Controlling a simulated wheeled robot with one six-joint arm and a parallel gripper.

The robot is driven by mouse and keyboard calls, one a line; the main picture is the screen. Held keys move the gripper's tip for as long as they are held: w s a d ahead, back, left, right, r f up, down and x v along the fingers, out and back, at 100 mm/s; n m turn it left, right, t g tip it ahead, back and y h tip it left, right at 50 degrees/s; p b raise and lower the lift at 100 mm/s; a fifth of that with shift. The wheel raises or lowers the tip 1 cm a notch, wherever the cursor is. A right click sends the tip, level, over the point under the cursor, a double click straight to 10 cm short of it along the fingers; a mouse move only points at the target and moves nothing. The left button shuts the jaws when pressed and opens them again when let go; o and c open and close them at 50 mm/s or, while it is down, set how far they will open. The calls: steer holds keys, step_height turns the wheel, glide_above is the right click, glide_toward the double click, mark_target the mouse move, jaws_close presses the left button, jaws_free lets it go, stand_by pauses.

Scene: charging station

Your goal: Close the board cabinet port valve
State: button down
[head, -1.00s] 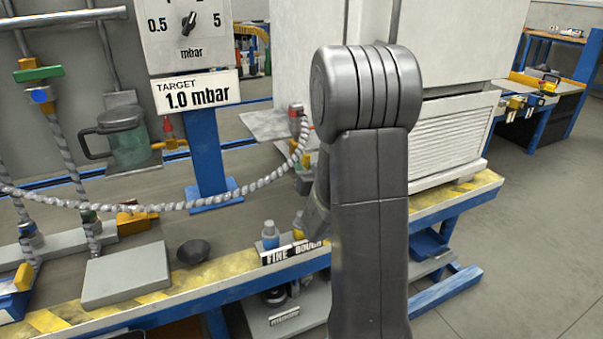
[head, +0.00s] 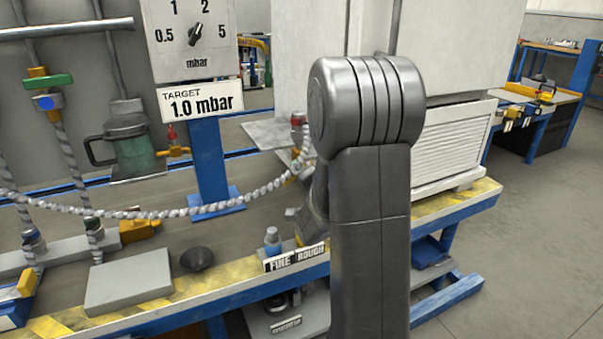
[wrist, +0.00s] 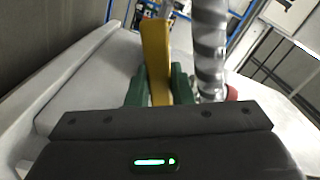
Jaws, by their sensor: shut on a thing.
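In the wrist view, a flat yellow lever (wrist: 155,50) stands between the two dark green fingers of my gripper (wrist: 157,85). The fingers are shut on it. A ribbed grey hose (wrist: 210,45) runs just right of the lever, with a red part (wrist: 231,93) beside its lower end. I take the yellow lever to be the valve's handle; its valve body is hidden behind my gripper. In the head view my arm hides my gripper and the lever. The hose (head: 150,213) sags across the bench there and rises toward a red-topped fitting (head: 297,120) beside my arm.
A gauge panel (head: 183,62) with a "TARGET 1.0 mbar" sign (head: 201,100) stands on a blue post. The bench holds a green jug (head: 130,150), a grey block (head: 130,280), a black funnel (head: 196,258) and a FINE/ROUGH label (head: 296,257). Open floor (head: 535,220) lies at right.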

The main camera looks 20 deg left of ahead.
steer(key=m, duration=0.2)
steer(key=r+m+p, duration=0.1)
steer(key=m, duration=0.2)
steer(key=shift+s+a+r, duration=0.1)
steer(key=shift+m, duration=0.3)
stand_by(0.4)
steer(key=c, duration=1.3)
jaws_free()
steer(key=p+v, duration=0.1)
steer(key=v, duration=1.2)
steer(key=shift+s+d+p, duration=0.25)
steer(key=shift+p, duration=0.15)
